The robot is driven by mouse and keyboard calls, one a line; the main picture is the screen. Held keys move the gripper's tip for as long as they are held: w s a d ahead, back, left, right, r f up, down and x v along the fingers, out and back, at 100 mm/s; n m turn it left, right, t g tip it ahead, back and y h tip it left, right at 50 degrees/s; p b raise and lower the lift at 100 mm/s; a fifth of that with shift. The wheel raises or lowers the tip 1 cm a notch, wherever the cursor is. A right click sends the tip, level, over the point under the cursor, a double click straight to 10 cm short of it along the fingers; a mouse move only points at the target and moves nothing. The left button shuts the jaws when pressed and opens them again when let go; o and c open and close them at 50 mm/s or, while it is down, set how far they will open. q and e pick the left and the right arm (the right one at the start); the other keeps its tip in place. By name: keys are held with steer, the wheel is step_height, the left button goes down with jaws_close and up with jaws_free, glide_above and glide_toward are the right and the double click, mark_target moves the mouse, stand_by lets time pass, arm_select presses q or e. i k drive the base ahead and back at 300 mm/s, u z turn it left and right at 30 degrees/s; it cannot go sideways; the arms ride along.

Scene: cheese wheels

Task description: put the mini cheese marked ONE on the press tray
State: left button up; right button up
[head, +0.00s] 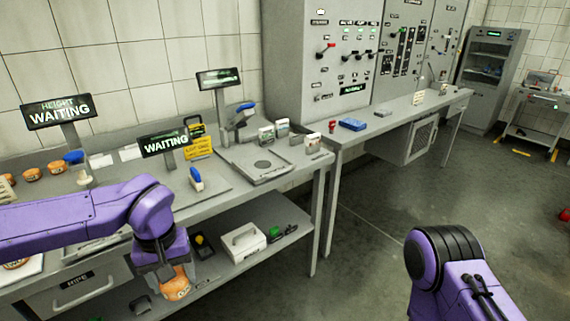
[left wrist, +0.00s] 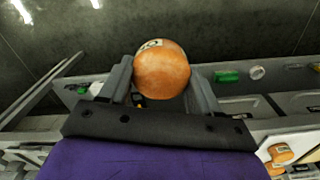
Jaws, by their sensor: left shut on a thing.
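My left gripper (head: 168,272) is shut on an orange mini cheese (head: 178,289), held in front of the bench below the tabletop. In the left wrist view the round cheese (left wrist: 162,75) sits between the two fingers of the gripper (left wrist: 162,85). A pale label shows on it, but I cannot read its mark for sure. A flat grey tray with a round disc (head: 262,164) lies on the bench's right part; I cannot tell for certain that it is the press tray. My right arm shows at the lower right, its gripper out of view.
More orange cheeses (head: 31,174) stand on the bench at the left. Signs reading WAITING (head: 60,109) rise from the bench, with a blue-handled tool (head: 196,179) in front. The lower shelf holds a white box (head: 237,242). The floor (head: 370,240) right of the bench is clear.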

mark_target(262, 165)
steer(key=z, duration=0.5)
steer(key=i, duration=0.6)
steer(key=z, duration=0.25)
